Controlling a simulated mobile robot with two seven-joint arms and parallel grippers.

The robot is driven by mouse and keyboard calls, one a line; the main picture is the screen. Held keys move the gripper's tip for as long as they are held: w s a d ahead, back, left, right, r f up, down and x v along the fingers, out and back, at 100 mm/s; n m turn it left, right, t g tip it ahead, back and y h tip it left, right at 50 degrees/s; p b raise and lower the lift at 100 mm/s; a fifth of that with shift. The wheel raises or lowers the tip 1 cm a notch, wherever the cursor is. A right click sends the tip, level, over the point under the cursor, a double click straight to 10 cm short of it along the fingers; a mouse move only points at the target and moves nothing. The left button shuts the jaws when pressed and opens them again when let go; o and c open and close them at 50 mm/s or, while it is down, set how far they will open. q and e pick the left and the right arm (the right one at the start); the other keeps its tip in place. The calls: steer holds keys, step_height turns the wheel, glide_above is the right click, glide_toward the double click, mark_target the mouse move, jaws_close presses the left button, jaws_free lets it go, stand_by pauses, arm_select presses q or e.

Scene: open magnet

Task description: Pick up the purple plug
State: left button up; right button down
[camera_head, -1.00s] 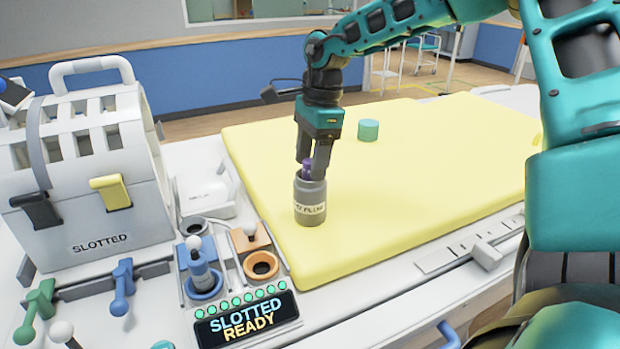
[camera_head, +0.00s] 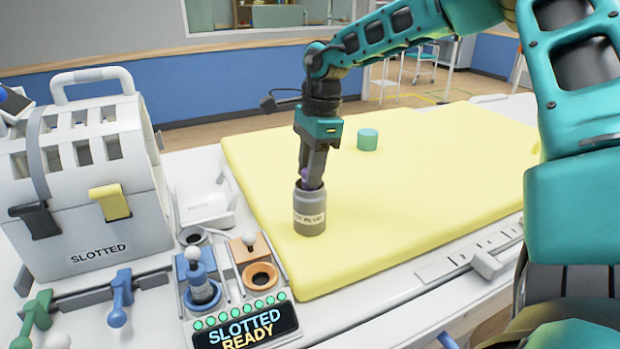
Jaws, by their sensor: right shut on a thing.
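The plug is a grey cylinder (camera_head: 310,213) with a white label band and a purple knob (camera_head: 305,175) on top. It stands upright at the left part of the yellow mat (camera_head: 420,190). My right gripper (camera_head: 311,180) comes down from above and is shut on the purple knob, whose far parts the fingers hide. Whether the plug's base touches the mat I cannot tell for sure. My left gripper is not in view.
A grey slotted box (camera_head: 90,190) with black and yellow latches stands at the left. Near it are a blue plug (camera_head: 200,285) in a socket, an empty orange-framed socket (camera_head: 260,275) and a "SLOTTED READY" display (camera_head: 245,328). A teal cylinder (camera_head: 367,140) stands farther back on the mat.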

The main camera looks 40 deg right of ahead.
step_height(320, 180, up, 20)
steer(key=p, duration=0.1)
stand_by(0.4)
stand_by(0.6)
step_height(320, 180, down, 11)
steer(key=b, duration=0.5)
steer(key=shift+r, duration=0.1)
steer(key=shift+f+b, duration=0.6)
steer(key=shift+f, duration=0.55)
steer(key=shift+f+b, duration=0.3)
steer(key=shift+a, duration=0.15)
